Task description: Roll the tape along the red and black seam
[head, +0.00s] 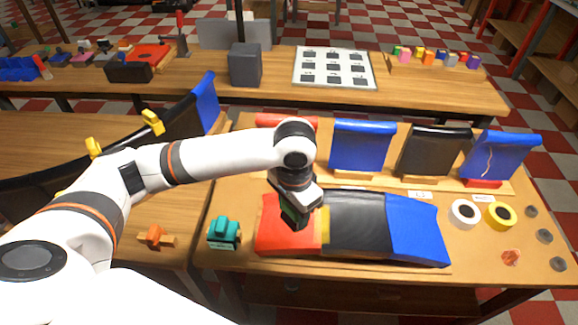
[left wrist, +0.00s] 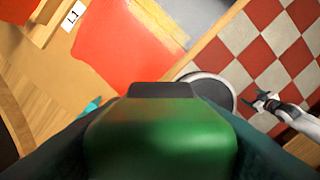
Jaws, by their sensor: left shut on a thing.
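My left gripper (head: 297,212) is shut on a green tool (left wrist: 160,140), which fills the lower middle of the left wrist view. In the head view it is over the red panel (head: 277,238), close to the seam with the black panel (head: 358,220). A yellow strip (head: 324,240) lies along the red and black seam; its upper part is hidden by my gripper. I cannot tell whether the tool touches the strip. The red panel also shows in the left wrist view (left wrist: 125,45). My right gripper (left wrist: 265,103) is small in the left wrist view; its jaws are unclear.
A blue panel (head: 415,225) adjoins the black one. A teal tool (head: 224,232) stands left of the panels. A white tape roll (head: 455,222) and a yellow tape roll (head: 508,224) lie to the right. Draped panels, including a blue one (head: 362,145), stand behind.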

